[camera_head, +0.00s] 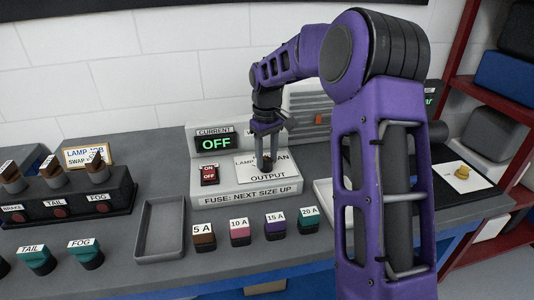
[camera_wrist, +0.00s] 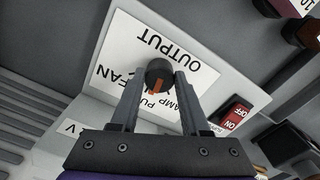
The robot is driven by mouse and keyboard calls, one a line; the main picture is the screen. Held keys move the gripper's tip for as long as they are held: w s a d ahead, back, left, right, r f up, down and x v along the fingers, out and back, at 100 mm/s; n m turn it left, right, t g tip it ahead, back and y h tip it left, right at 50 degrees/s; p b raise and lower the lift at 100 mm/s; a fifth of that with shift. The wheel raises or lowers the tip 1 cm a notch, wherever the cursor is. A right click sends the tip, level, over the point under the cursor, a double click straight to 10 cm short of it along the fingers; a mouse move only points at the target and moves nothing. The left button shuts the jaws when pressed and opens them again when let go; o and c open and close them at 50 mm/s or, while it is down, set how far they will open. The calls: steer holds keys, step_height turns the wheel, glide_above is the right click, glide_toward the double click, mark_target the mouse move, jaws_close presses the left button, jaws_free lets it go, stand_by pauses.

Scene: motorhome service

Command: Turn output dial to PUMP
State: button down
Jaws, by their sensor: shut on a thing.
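The output dial (camera_wrist: 158,72) is a dark round knob with an orange pointer mark. It sits on the white OUTPUT label (camera_wrist: 128,52), where FAN, PUMP and LAMP are partly readable in the wrist view. My gripper (camera_wrist: 160,84) is shut on the dial, one finger on each side. In the head view my gripper (camera_head: 266,166) reaches down onto the grey control panel (camera_head: 245,188), and its fingers mostly hide the dial. The pointer's exact setting cannot be told. The CURRENT display (camera_head: 215,142) reads OFF in green.
A red ON/OFF switch (camera_head: 209,174) is left of the dial. In front stand fuses marked 5 A (camera_head: 204,237), 10 A (camera_head: 240,233), 15 A (camera_head: 275,226) and 20 A (camera_head: 308,220). An empty grey tray (camera_head: 161,229) and a lamp rack (camera_head: 67,197) are at left.

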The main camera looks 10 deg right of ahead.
mark_target(267, 160)
steer(key=shift+r+m, duration=0.1)
steer(key=shift+m, duration=0.9)
steer(key=shift+c, duration=1.9)
jaws_free()
step_height(267, 160, up, 17)
steer(key=p, duration=0.1)
steer(key=shift+r+p, duration=0.15)
steer(key=shift+p, duration=0.15)
steer(key=shift+w, duration=0.1)
